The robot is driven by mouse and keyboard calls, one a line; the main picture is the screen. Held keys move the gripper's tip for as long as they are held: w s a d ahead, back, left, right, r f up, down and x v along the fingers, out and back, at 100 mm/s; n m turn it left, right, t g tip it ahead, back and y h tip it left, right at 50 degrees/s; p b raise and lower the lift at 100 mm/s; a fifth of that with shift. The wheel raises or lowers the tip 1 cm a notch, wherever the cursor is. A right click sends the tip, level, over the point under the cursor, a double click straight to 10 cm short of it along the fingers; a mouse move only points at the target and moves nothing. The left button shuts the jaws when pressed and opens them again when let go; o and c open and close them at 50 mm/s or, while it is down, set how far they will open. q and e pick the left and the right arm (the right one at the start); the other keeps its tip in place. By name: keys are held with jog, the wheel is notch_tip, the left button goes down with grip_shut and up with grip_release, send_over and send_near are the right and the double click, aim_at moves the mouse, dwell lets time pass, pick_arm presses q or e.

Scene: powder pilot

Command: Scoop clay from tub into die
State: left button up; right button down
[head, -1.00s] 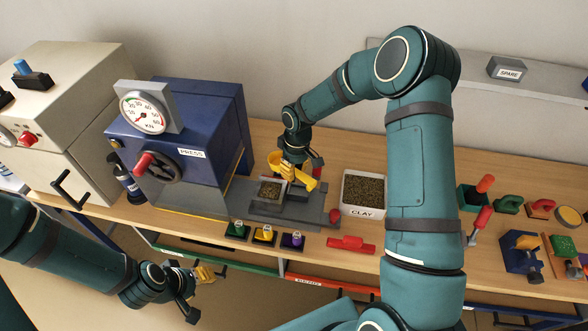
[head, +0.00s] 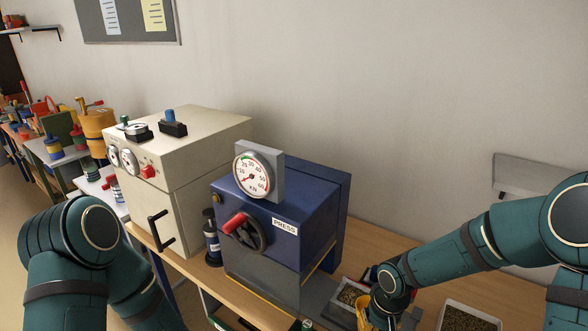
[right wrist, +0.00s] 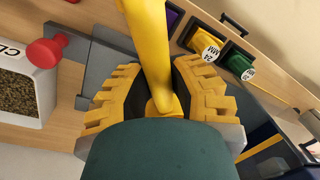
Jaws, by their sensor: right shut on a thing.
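In the head view, my right gripper (head: 374,316) is low at the bottom edge, beside the die (head: 341,309). The die is a small square metal box with brown-grey clay grains in it. The right wrist view shows this gripper (right wrist: 160,95) shut on the handle of a yellow scoop (right wrist: 148,38). The scoop's bowl is hidden there, so its load cannot be told. The white clay tub (head: 442,316) stands right of the die with grains in it, and it shows at the left of the wrist view (right wrist: 38,112). My left gripper is out of view.
The blue press (head: 290,215) with its gauge stands left of the die, with a cream machine (head: 190,150) beyond it. The wrist view shows a red knob (right wrist: 45,52), a yellow block (right wrist: 203,43) and a green block (right wrist: 237,62) near the gripper.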

jog(key=shift+s+a+f+m+b, duration=0.2)
jog(key=shift+s+f+m+b, duration=0.15)
jog(key=shift+s, duration=0.3)
